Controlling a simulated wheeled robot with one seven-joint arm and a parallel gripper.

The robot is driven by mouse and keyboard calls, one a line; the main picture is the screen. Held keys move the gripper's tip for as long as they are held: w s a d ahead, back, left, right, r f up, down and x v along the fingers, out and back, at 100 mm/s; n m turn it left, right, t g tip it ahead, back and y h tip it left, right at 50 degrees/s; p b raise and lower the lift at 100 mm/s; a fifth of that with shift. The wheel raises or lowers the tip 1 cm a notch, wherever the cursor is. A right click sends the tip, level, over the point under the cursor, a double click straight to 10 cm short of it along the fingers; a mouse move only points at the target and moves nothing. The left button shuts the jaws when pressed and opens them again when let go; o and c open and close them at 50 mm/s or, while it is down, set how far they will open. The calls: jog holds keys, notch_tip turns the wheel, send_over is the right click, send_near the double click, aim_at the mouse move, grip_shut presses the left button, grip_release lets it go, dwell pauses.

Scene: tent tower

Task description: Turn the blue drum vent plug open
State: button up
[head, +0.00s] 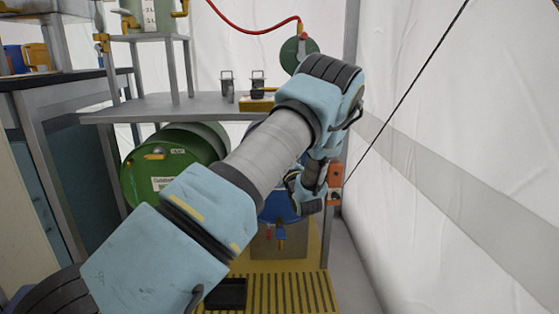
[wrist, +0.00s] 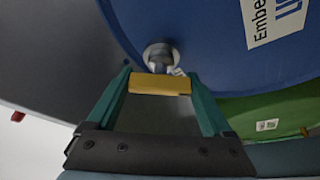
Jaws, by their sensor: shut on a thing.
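The blue drum (wrist: 210,45) fills the upper part of the wrist view, with a white label at the right. Its vent plug (wrist: 160,55) is a round grey fitting with a yellow bar handle (wrist: 160,84) lying crosswise in the picture. My gripper (wrist: 161,85) has its two teal fingers at either end of the yellow handle and is shut on it. In the head view, the blue drum (head: 277,207) shows only in part behind my arm, and the plug and my fingertips are hidden there.
A green drum (head: 165,165) lies left of the blue one under a grey shelf (head: 150,107). The white tent wall (head: 460,150) is close on the right.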

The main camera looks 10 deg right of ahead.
jog(key=n+g+b, duration=0.1)
jog(key=n, duration=0.2)
jog(key=n+g+y+b, duration=0.1)
jog(key=n+b, duration=0.1)
jog(key=n, duration=0.2)
jog(key=shift+f, duration=0.15)
jog(key=n+g+b, duration=0.1)
jog(key=n+b, duration=0.1)
jog(key=n+g+b, duration=0.1)
jog(key=n+b, duration=0.1)
jog(key=n, duration=0.1)
jog(key=shift+f+n+g+h, duration=0.1)
jog(key=shift+n+g+h, duration=0.2)
jog(key=shift+h, duration=0.1)
jog(key=n+g+h+b, duration=0.1)
jog(key=n+b, duration=0.1)
jog(key=b, duration=0.1)
jog(key=n+h+b, duration=0.1)
jog(key=n+b, duration=0.1)
jog(key=b, duration=0.1)
jog(key=shift+f+n+g, duration=0.1)
jog(key=shift+n+g, duration=0.3)
jog(key=n+h+b, duration=0.2)
jog(key=b, duration=0.3)
jog(key=shift+n+g, duration=0.3)
jog(key=shift+n+h+b, duration=0.5)
jog(key=shift+n+b, duration=0.1)
jog(key=shift+b, duration=0.5)
jog(key=shift+d+r, duration=0.1)
jog(key=shift+r, duration=0.1)
